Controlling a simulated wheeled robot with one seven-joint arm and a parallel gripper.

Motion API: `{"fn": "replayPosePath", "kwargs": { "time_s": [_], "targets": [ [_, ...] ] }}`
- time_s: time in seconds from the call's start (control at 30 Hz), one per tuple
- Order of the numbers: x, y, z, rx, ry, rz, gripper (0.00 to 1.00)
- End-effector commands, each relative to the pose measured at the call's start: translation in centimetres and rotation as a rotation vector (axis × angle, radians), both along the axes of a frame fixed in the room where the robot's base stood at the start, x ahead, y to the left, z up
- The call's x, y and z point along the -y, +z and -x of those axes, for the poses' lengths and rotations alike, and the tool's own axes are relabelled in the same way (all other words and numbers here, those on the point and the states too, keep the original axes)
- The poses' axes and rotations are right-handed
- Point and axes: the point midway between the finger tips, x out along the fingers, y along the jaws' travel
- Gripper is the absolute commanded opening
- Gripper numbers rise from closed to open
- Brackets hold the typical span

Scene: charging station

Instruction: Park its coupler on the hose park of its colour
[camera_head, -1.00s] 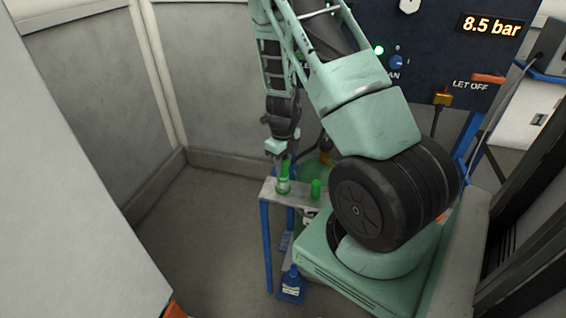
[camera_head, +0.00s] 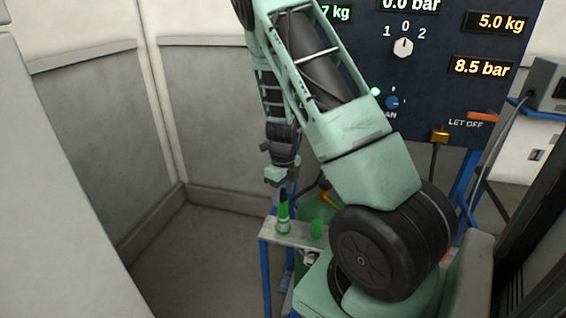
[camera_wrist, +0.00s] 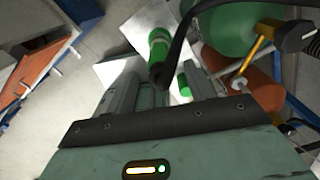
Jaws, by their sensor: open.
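A green coupler with a black upper end (camera_head: 283,213) stands upright at the left end of a small grey bench (camera_head: 268,236). In the wrist view the coupler (camera_wrist: 159,48) shows a pale ring at its far end, and a black hose (camera_wrist: 180,42) curves away from its near end. My gripper (camera_head: 280,184) is above it, open, with the black end seen between the fingers (camera_wrist: 162,92) in the wrist view. A second, shorter green post (camera_head: 317,229) stands to its right on the bench. Whether the coupler is fully seated is hard to tell.
A green tank (camera_wrist: 222,25) and an orange-brown cylinder (camera_wrist: 256,78) stand close by the bench, with a yellow-handled fitting (camera_wrist: 258,45). A dark control panel (camera_head: 430,70) is behind. Floor left of the bench is clear.

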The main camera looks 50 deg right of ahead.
Motion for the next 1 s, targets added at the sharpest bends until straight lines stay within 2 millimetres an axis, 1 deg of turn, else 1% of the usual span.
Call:
{"fn": "replayPosePath", "kwargs": {
  "time_s": [0.03, 0.3, 0.4, 0.5, 0.6, 0.7, 1.0],
  "targets": [
    [-0.1, 1.5, -0.2, 0.005, 0.002, 0.003, 0.54],
    [-0.1, 7.8, -0.1, 0.005, 0.002, 0.001, 0.54],
    [0.0, 9.7, -0.1, 0.004, 0.001, 0.002, 0.54],
    [0.0, 11.1, -0.1, 0.003, 0.001, 0.001, 0.54],
    [0.0, 12.1, -0.1, 0.003, -0.001, 0.001, 0.54],
    [0.0, 12.5, 0.0, 0.001, -0.001, 0.0, 0.54],
    [0.0, 12.6, 0.0, 0.0, -0.002, 0.0, 0.54]
  ]
}}
